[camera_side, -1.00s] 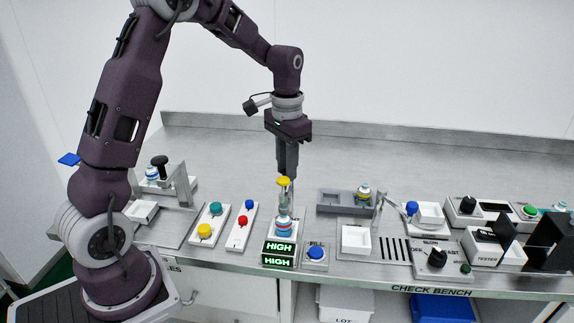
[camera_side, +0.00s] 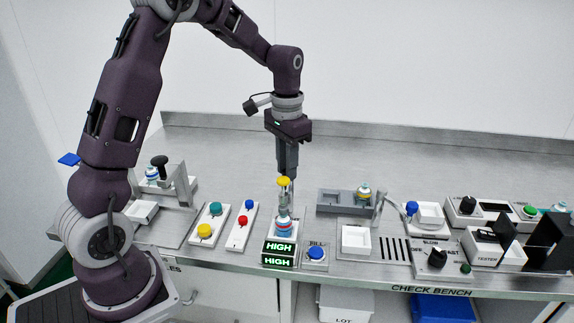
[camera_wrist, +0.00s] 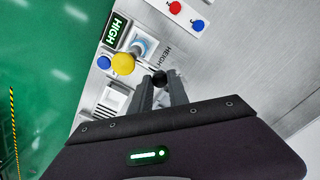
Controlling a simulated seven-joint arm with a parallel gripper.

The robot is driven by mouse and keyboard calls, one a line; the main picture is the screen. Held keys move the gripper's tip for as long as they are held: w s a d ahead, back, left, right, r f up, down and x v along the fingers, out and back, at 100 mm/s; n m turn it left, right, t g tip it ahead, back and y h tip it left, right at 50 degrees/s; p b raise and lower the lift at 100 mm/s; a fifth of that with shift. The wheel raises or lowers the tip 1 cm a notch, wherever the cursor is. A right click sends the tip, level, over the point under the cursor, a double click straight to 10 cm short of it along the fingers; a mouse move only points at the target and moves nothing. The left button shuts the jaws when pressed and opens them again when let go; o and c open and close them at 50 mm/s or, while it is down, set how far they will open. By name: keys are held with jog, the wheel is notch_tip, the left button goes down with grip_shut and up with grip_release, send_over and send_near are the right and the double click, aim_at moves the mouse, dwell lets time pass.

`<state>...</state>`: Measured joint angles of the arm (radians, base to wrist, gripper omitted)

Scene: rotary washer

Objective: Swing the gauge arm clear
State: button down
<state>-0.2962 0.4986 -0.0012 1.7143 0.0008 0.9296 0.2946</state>
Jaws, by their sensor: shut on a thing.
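The height gauge stands at the front middle of the bench, with a yellow knob (camera_side: 283,181) on top; the yellow knob also shows in the wrist view (camera_wrist: 122,64). A blue-and-white piece (camera_side: 283,228) sits below it. My gripper (camera_side: 286,174) points straight down just behind the yellow knob. In the wrist view its fingers (camera_wrist: 164,84) are closed around a small black knob (camera_wrist: 160,77), which looks like the gauge arm's handle. The arm's link is mostly hidden by the fingers and yellow knob.
Left of the gauge are button panels with a red button (camera_side: 242,220) and a yellow button (camera_side: 204,231). A blue FILL button (camera_side: 316,253) is just right of the display. A white tray (camera_side: 356,240) and other stations stand further right. The bench behind is clear.

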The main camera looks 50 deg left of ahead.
jog(key=shift+w+r, duration=0.1)
dwell(0.6)
jog(key=shift+w+d+n, duration=0.2)
jog(key=shift+w+n, duration=0.55)
jog(key=shift+n, duration=1.4)
jog(key=shift+w+d+n, duration=0.15)
jog(key=shift+w+n, duration=0.65)
jog(key=shift+n, duration=1.3)
jog(key=shift+w+d+n, duration=0.2)
jog(key=shift+w+n, duration=0.55)
jog(key=shift+n, duration=1.4)
jog(key=shift+w, duration=0.1)
jog(key=c, duration=1.3)
grip_release()
jog(key=shift+o, duration=0.2)
notch_tip(320, 180, up, 7)
